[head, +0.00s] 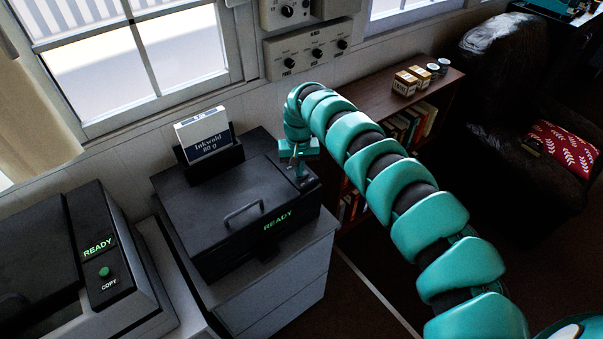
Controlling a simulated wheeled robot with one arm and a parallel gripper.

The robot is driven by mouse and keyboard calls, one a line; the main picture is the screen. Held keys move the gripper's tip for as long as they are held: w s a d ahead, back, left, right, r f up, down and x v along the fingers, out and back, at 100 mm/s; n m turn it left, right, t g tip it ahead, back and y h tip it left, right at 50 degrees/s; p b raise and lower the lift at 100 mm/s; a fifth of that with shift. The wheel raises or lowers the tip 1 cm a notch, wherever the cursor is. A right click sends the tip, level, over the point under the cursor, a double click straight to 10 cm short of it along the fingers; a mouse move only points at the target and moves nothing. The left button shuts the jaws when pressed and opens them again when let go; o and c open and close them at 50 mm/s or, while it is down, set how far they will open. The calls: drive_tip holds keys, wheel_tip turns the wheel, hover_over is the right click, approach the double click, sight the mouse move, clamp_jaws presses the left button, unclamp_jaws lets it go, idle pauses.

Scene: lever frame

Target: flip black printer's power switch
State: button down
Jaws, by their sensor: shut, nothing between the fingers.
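The black printer (215,215) stands on a grey cabinet in the middle of the head view. Green letters reading READY (278,220) glow on its front, and a handle (243,212) sits on its lid. My teal gripper (299,170) points down at the printer's right rear top corner. Its fingers are shut with nothing between them. A small part of the printer (303,184) shows just below the fingertips; I cannot tell whether it is the power switch, or whether the fingers touch it. My gripper partly hides that corner.
A box of Inkwold paper (203,137) stands upright at the printer's back. A copier (100,270) with its own READY display is at lower left. A bookshelf (440,92) stands behind my arm. Knobbed panels (308,52) hang on the wall behind.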

drive_tip(key=shift+r+p, duration=1.3)
drive_tip(key=shift+r, duration=2)
